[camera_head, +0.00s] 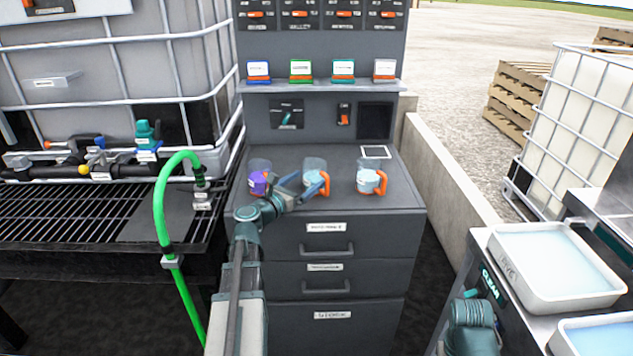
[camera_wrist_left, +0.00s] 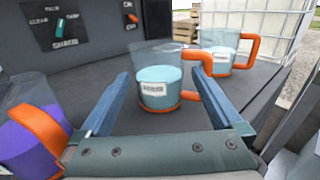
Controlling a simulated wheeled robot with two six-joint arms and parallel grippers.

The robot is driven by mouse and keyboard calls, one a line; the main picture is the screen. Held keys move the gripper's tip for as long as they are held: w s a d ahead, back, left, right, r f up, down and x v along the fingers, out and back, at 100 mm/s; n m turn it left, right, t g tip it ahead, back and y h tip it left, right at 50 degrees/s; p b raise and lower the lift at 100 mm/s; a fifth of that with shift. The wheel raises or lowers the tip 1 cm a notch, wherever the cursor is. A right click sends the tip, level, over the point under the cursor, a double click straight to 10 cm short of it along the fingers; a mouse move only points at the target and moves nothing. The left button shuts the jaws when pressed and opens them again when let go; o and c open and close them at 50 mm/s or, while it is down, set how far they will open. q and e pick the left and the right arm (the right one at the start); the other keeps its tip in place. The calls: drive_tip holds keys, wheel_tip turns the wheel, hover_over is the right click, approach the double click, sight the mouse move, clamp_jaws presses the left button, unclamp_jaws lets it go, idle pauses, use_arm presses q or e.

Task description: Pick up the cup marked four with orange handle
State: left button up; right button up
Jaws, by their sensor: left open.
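Three clear cups with orange handles stand on the grey cabinet top. The middle cup (camera_head: 315,172) holds pale blue liquid; it also shows in the left wrist view (camera_wrist_left: 158,73). Its white label is too small to read surely. The right cup (camera_head: 368,178) also holds pale blue liquid, and the left cup (camera_head: 258,182) holds purple liquid. My left gripper (camera_head: 304,184) is open, its fingers pointing at the middle cup. In the left wrist view the cup stands between the finger lines, near the tips; I cannot tell whether they touch it.
The purple cup (camera_wrist_left: 30,140) is close beside my left gripper. The right cup (camera_wrist_left: 222,52) stands just beyond the right finger. A control panel (camera_head: 320,118) rises behind. A green hose (camera_head: 162,215) is at left, white trays (camera_head: 520,300) at right.

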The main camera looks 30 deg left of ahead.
sight(314, 162)
use_arm(q)
drive_tip(key=w, duration=0.4)
drive_tip(key=shift+w+d+f, duration=0.15)
drive_tip(key=shift+w+f, duration=0.1)
drive_tip(key=shift+w, duration=0.1)
drive_tip(key=shift+s, duration=0.1)
drive_tip(key=c, duration=1.4)
drive_tip(key=shift+r, duration=0.15)
drive_tip(key=shift+r+p, duration=0.5)
drive_tip(key=shift+r, duration=0.05)
wheel_tip(314, 162, up, 3)
drive_tip(key=p, duration=0.3)
drive_tip(key=s, duration=1.6)
drive_tip(key=shift+a+r+p, duration=0.2)
drive_tip(key=shift+r+p, duration=0.15)
